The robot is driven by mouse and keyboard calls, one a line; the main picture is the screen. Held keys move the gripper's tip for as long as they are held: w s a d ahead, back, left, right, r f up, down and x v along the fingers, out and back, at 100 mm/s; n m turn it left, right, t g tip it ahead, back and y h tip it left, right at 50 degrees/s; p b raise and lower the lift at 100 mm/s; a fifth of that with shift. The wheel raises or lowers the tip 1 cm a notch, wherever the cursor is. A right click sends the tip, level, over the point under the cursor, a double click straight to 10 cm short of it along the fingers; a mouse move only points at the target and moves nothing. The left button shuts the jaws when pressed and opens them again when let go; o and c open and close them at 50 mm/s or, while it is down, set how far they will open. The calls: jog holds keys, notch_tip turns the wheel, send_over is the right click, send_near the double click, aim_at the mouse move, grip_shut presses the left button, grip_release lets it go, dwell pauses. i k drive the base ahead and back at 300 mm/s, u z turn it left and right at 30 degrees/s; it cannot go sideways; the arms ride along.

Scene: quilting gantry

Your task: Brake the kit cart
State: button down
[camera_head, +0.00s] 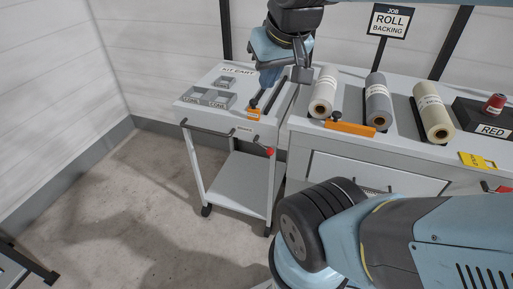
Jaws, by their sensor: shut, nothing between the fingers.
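The kit cart (240,178) is a white two-shelf cart on dark casters, standing against the left end of the white bench. Its top carries a "KIT CART" label and small grey trays (214,95). A dark handle bar (207,131) runs along its front edge. A red knob (269,151) on a short lever sits at the front right corner, below a small label; I take it for the brake lever. My gripper (268,84) is shut and empty, pointing down over the right part of the cart top. It looks apart from the red knob. An orange piece (253,114) lies on the top near it.
The bench (350,153) at right holds several fabric rolls (377,103), an orange block (350,128), a dark "RED" box (488,126) and a yellow tag (477,160). A "ROLL BACKING" sign (390,21) stands behind. The floor (130,220) left of the cart is clear.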

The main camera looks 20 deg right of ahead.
aim_at(270, 152)
jog(key=z, duration=0.95)
jog(key=k, duration=1.1)
jog(key=u, duration=1.2)
jog(key=i, duration=1)
jog(key=z, duration=0.05)
